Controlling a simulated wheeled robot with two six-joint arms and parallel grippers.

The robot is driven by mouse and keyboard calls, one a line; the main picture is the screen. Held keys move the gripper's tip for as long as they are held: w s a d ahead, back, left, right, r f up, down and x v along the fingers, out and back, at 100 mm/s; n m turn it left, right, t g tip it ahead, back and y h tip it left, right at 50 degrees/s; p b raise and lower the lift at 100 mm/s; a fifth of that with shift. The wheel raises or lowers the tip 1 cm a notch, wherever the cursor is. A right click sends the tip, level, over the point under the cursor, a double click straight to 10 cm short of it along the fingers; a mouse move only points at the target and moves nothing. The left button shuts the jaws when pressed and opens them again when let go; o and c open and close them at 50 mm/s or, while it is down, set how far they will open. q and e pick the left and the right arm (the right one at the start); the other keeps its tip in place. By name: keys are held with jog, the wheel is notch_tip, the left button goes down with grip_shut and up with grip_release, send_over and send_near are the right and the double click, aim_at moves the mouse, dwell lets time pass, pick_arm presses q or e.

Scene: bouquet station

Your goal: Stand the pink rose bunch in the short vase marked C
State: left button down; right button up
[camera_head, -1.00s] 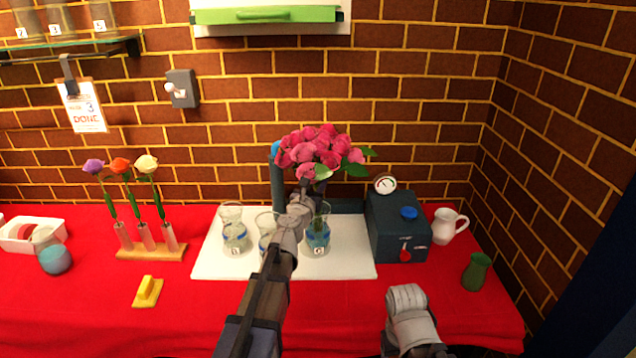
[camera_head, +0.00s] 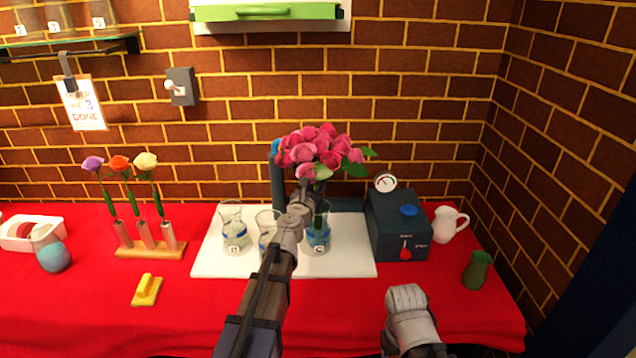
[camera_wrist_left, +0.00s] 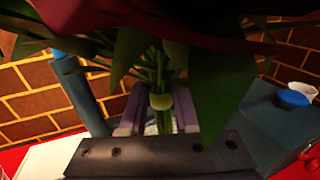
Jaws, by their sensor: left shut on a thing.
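The pink rose bunch (camera_head: 318,152) is upright over the right end of the white board, its blooms above the vases. My left gripper (camera_head: 312,188) is shut on its stems. In the left wrist view, the stems with a yellow-green band (camera_wrist_left: 161,101) pass between the fingers (camera_wrist_left: 158,112). The short glass vase marked C (camera_head: 319,240) stands on the board below the bunch, with bluish water. Green stem shows at its mouth; my arm partly hides it, so I cannot tell how deep the stems reach. My right gripper (camera_head: 406,298) is at the front right; its jaws are unclear.
Two similar vases (camera_head: 235,235) (camera_head: 267,228) stand left of it on the white board (camera_head: 212,268). A dark blue box with a gauge (camera_head: 398,225) is close on the right, beside a white jug (camera_head: 449,225). A blue post (camera_head: 277,180) stands behind. The front red cloth is mostly clear.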

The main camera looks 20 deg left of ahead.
pick_arm(q)
jog(key=shift+f, duration=0.2)
jog(key=c, duration=0.5)
grip_release()
jog(key=shift+c, duration=0.2)
